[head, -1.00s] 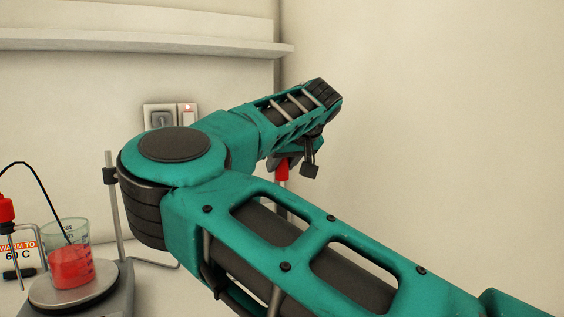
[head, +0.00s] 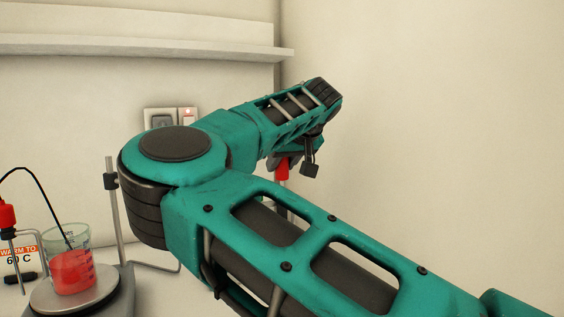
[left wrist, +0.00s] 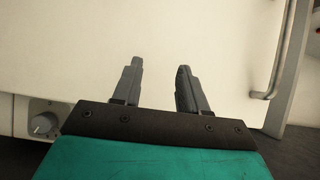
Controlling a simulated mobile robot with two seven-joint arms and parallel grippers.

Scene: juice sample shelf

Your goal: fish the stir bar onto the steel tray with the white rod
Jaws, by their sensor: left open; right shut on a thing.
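A glass beaker (head: 72,262) holding red liquid stands on the round plate of a hotplate (head: 80,296) at the lower left of the head view. I cannot see a stir bar in it. My right arm fills the middle of the head view. Its gripper (head: 284,160) points down and is mostly hidden behind the wrist. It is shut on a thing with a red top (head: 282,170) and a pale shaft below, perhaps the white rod. My left gripper (left wrist: 160,68) is open and empty in the left wrist view. The steel tray is not in view.
A red-topped probe (head: 6,215) with a black cable reaching into the beaker hangs left of it. A support post (head: 114,205) rises behind the hotplate. A label (head: 18,256) reads "WARM TO 60 C". A wall shelf (head: 140,46) runs above. A metal handle (left wrist: 276,70) is near my left gripper.

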